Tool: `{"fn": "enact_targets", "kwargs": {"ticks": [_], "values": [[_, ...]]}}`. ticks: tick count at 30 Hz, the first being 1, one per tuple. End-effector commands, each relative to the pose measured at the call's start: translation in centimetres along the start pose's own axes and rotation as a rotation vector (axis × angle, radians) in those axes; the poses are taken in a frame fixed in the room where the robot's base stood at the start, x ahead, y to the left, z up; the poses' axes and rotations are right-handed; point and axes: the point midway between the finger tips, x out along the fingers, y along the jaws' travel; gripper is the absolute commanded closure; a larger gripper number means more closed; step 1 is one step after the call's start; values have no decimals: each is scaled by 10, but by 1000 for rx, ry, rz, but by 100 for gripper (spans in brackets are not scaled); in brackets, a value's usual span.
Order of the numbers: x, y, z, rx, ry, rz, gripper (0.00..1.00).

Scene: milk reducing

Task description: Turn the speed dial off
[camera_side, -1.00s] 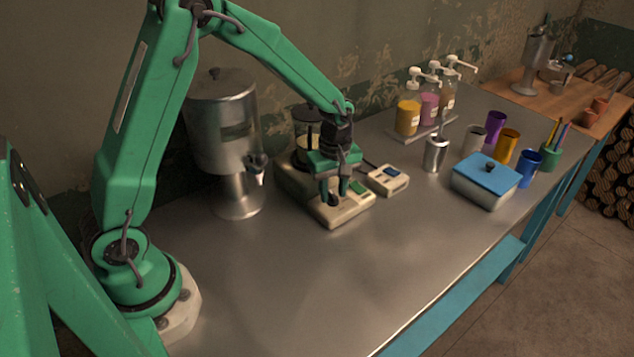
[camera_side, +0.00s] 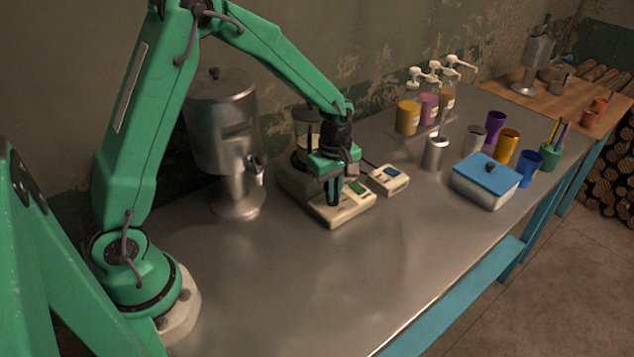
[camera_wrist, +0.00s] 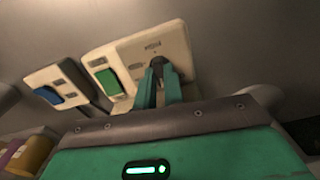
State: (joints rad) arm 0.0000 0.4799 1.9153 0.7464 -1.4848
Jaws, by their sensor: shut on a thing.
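My gripper (camera_side: 333,201) points down onto the front panel. In the wrist view the fingertips (camera_wrist: 163,66) are close together at the panel, shut on the speed dial. The dial itself is mostly hidden by the fingers, so its pointer cannot be read.
A glass vessel (camera_side: 307,128) sits at the back of the unit. A steel dispenser (camera_side: 222,140) stands to the left. A blue-lidded box (camera_side: 486,181) is further right. The table front is clear.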

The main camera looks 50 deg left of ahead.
Motion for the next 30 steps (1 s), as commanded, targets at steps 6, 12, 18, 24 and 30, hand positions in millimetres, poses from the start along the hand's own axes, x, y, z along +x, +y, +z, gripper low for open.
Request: {"fn": "enact_targets", "kwargs": {"ticks": [6, 12, 18, 24, 30], "values": [[0, 0, 0, -95, 0, 0, 100], [-1, 0, 0, -104, 0, 0, 100], [-1, 0, 0, -103, 0, 0, 74], [0, 0, 0, -102, 0, 0, 68], [-2, 0, 0, -101, 0, 1, 68]]}}
